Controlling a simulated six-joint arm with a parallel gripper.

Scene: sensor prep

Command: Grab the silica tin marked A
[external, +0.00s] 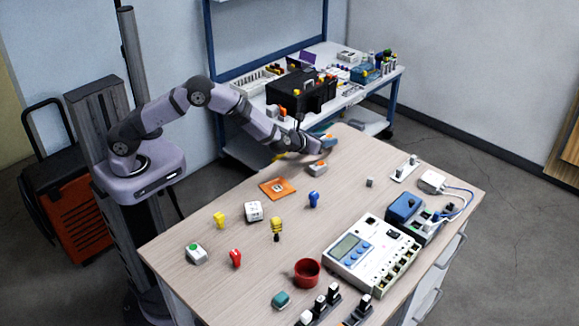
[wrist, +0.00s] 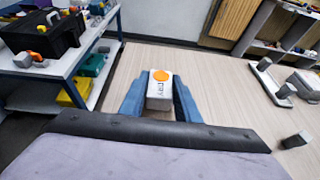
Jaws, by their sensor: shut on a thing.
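My gripper (wrist: 160,94) is shut on a small white tin (wrist: 158,92) with an orange round spot on top and lettering that reads like "DRY". Its blue fingers stand on both sides of the tin. I cannot make out a letter A on it. In the external view my gripper (external: 325,144) is near the far edge of the wooden table, and the held tin is mostly hidden there. A similar whitish tin with an orange top (external: 318,169) stands on the table just in front of the gripper. I cannot tell whether the held tin touches the table.
An orange square pad (external: 277,188) and a white cube (external: 253,211) lie nearer. A blue peg-like piece (external: 314,200) stands close by. A white instrument box (external: 372,254) fills the right front. A shelf bench with a black toolbox (external: 300,92) stands behind.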

